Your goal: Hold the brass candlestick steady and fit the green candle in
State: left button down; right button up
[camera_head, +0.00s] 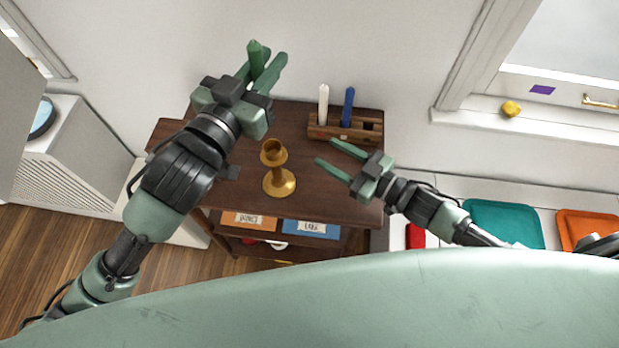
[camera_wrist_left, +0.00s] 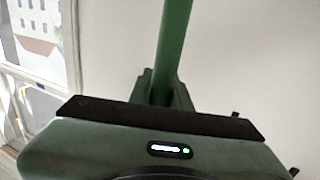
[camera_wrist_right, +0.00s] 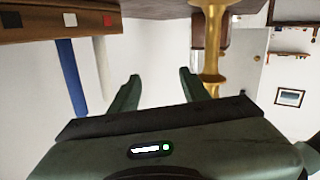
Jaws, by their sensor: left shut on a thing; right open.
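The brass candlestick (camera_head: 279,182) stands upright on the dark wooden cabinet top (camera_head: 322,190). It also shows upside down in the right wrist view (camera_wrist_right: 211,50). My left gripper (camera_head: 268,66) is shut on the green candle (camera_head: 256,56) and holds it raised behind and to the left of the candlestick. The green candle also rises between the fingers in the left wrist view (camera_wrist_left: 174,40). My right gripper (camera_head: 326,152) is open and empty, to the right of the candlestick, its fingers pointing toward it. The candlestick appears outside the fingers.
A wooden rack (camera_head: 328,130) holds a white candle (camera_head: 323,104) and a blue candle (camera_head: 347,108) at the cabinet's back right. An orange box (camera_head: 248,221) and a blue box (camera_head: 311,229) sit below the top. The right front of the top is clear.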

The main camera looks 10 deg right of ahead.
jog(key=y, duration=0.2)
send_near(276, 167)
jog(key=w, duration=0.3)
jog(key=shift+g, duration=0.4)
jog(key=x, duration=1.2)
jog(key=shift+s+a, duration=0.3)
jog(key=shift+s, duration=0.15)
jog(key=shift+r, duration=0.1)
grip_shut()
